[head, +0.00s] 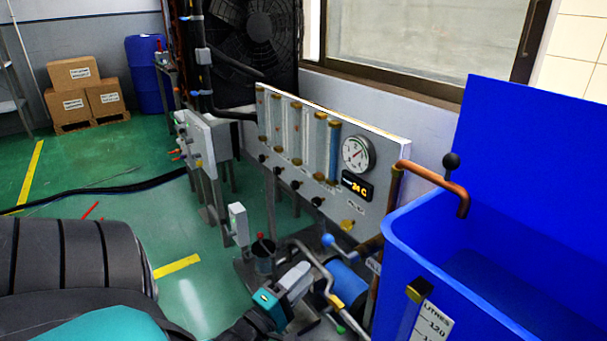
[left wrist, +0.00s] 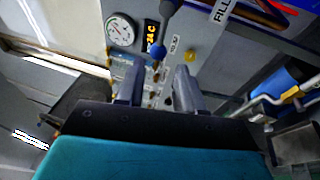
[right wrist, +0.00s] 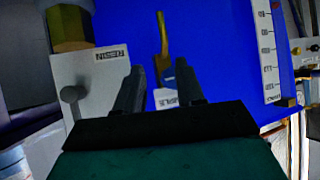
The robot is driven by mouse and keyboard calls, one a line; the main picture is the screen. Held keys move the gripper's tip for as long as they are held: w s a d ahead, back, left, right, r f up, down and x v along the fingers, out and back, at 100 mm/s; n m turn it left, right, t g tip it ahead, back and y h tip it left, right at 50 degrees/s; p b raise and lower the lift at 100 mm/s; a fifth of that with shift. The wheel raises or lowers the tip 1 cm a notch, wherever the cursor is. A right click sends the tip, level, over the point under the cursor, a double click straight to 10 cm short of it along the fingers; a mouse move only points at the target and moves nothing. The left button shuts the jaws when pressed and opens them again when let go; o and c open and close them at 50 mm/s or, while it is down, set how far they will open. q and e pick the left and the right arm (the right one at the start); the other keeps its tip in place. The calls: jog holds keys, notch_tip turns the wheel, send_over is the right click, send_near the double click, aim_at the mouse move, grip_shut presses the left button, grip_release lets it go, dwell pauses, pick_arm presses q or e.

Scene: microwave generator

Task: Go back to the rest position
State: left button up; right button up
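My left gripper (head: 303,272) shows at the bottom middle of the head view, in front of the grey gauge panel (head: 385,205). In the left wrist view my left gripper (left wrist: 158,75) has its two fingers apart with nothing between them. A blue-knobbed lever (left wrist: 158,52) and the panel's dial (left wrist: 121,29) lie beyond the fingertips. My right gripper (right wrist: 162,82) is open and empty in the right wrist view. It faces a blue surface (right wrist: 215,45) with a small brass-coloured fitting (right wrist: 163,40) between the fingers' line. The right gripper is outside the head view.
A large blue tank (head: 420,245) with a raised lid (head: 535,120) stands close on the right. A copper pipe (head: 440,178) bends over its rim. Pipes and a blue cylinder (head: 347,283) are crowded near my left gripper. Green floor (head: 110,155) is open at left, with boxes (head: 85,90) behind.

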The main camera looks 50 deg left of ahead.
pick_arm(q)
jog(key=shift+d, duration=0.1)
